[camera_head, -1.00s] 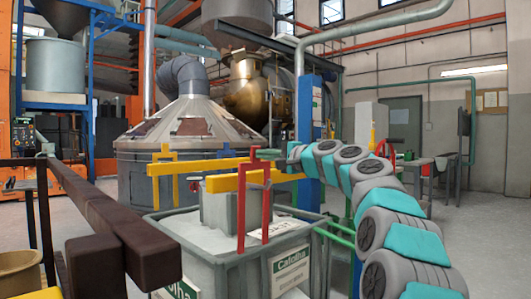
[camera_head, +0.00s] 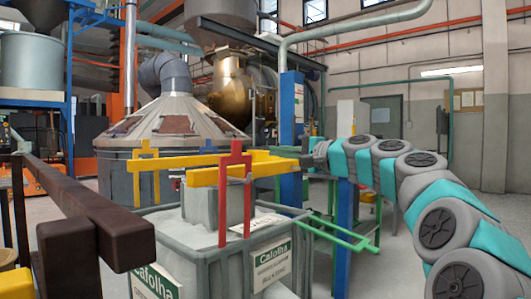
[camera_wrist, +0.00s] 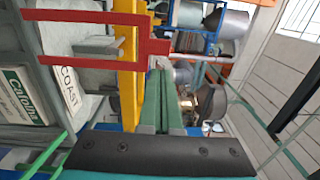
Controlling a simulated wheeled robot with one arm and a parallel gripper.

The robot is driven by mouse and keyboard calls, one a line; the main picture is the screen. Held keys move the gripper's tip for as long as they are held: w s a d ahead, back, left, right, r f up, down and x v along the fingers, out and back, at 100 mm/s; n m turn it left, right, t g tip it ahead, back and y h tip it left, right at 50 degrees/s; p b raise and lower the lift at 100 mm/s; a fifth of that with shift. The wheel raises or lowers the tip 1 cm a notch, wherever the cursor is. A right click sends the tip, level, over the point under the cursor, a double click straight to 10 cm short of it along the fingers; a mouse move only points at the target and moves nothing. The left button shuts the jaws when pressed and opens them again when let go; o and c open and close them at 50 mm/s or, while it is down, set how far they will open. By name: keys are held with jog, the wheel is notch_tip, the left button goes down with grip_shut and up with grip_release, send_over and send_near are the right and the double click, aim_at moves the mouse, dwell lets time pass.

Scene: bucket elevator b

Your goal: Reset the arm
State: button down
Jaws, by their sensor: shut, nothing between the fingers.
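My arm of grey and teal segments reaches in from the right in the head view. My gripper (camera_head: 309,156) is at its far end, by the right end of a yellow bar (camera_head: 269,167) above a grey bin (camera_head: 215,262). In the wrist view, the green fingers of my gripper (camera_wrist: 163,72) lie together, shut and empty. A red fork-shaped piece (camera_wrist: 100,38) and the yellow bar (camera_wrist: 130,75) are just left of them. Whether the fingers touch either one cannot be told.
The bin holds pale material and a grey block (camera_head: 200,203). Dark brown beams (camera_head: 93,215) stand at the left front. A green frame (camera_head: 340,236) and a blue post (camera_head: 346,225) are beneath my arm. A large conical tank (camera_head: 172,130) stands behind. Open floor shows at right.

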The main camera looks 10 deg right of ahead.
jog(key=s+a+f+n+g, duration=0.4)
jog(key=s+a+f+g, duration=0.2)
jog(key=s+a+f, duration=0.55)
jog(key=s+a+f+n+g+h+p, duration=0.1)
jog(key=s+a+f+n+g+h, duration=0.1)
jog(key=s+f, duration=0.35)
jog(key=s+a+f+n+g+h, duration=0.1)
jog(key=s+a+f+g, duration=0.15)
jog(key=f, duration=0.65)
jog(key=s+d+f+n+g+h, duration=0.1)
jog(key=s+d+f+g+h, duration=0.1)
jog(key=s+f, duration=0.5)
jog(key=s+d+f+n+g+h, duration=0.1)
jog(key=s+d+f, duration=0.4)
jog(key=s, duration=0.7)
jog(key=s+d+f+n+g+h+p, duration=0.1)
jog(key=s+d+f+g+h, duration=0.2)
jog(key=s+f, duration=0.5)
jog(key=shift+s+d+f+n+h, duration=0.4)
jog(key=shift+s+d+h, duration=0.45)
jog(key=shift+s, duration=0.25)
